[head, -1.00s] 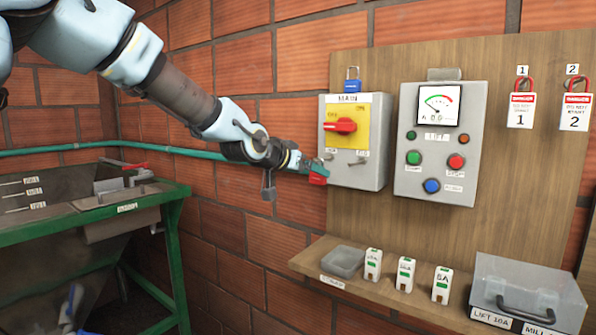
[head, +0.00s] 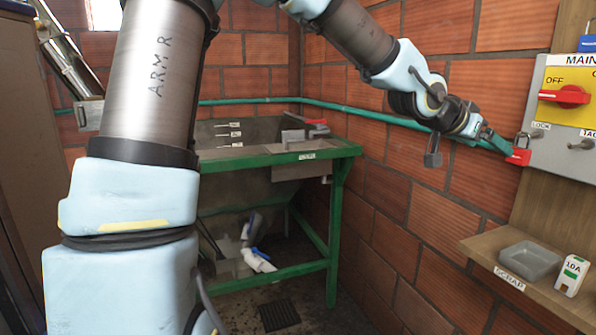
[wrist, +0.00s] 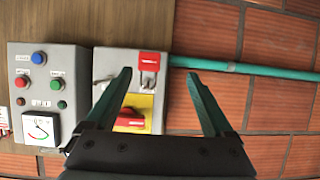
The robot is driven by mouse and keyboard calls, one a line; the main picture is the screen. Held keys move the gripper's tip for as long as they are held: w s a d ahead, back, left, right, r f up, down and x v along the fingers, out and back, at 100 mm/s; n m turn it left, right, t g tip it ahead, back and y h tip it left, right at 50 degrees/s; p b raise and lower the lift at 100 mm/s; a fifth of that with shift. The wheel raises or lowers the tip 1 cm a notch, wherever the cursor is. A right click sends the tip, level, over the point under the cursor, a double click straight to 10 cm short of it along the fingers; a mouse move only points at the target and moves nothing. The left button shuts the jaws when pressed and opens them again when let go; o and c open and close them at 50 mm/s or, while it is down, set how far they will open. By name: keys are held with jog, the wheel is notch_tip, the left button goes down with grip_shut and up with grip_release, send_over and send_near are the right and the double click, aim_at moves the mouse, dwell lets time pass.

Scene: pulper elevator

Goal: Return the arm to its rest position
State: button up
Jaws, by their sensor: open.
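My arm stretches across the head view, and my gripper (head: 496,144) is at the lower left corner of the grey MAIN switch box (head: 549,146). A red padlock (head: 519,156) is at the box's LOCK post, just beyond the fingertips. In the wrist view my gripper (wrist: 163,88) has its two green fingers spread wide with nothing held between them. There the red padlock (wrist: 153,63) shows its shackle at the box edge, beyond the fingers and apart from them. The red switch handle (head: 565,95) points toward OFF.
A green-framed sink bench (head: 335,235) stands in the corner. A teal pipe (head: 365,117) runs along the brick wall behind my arm. A wooden shelf (head: 490,250) with a grey scrap tray (head: 530,262) and a 10A fuse (head: 571,275) is below the box.

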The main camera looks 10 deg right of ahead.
jog(key=w+a+f+n+y, duration=0.25)
jog(key=a+f, duration=0.25)
jog(key=a, duration=0.3)
jog(key=w+a+f+n+t+y, duration=0.1)
jog(key=w+a+f+y, duration=0.15)
jog(key=a+f, duration=0.4)
jog(key=w+a+f+n+y, duration=0.2)
jog(key=w+a+f, duration=0.1)
jog(key=a, duration=0.6)
jog(key=s+a+f+n+g+y, duration=0.1)
jog(key=s+a+f+n, duration=0.1)
jog(key=a, duration=0.6)
jog(key=s+a+f+n+g+y, duration=0.1)
jog(key=s+a+f+n+y, duration=0.1)
jog(key=a, duration=0.7)
jog(key=s+a+f+n+g+y, duration=0.1)
jog(key=s+a+n, duration=0.3)
jog(key=a, duration=0.5)
jog(key=shift+s+a+f+y, duration=0.25)
jog(key=shift+s+f+y, duration=0.35)
jog(key=shift+s, duration=0.25)
jog(key=shift+d, duration=0.15)
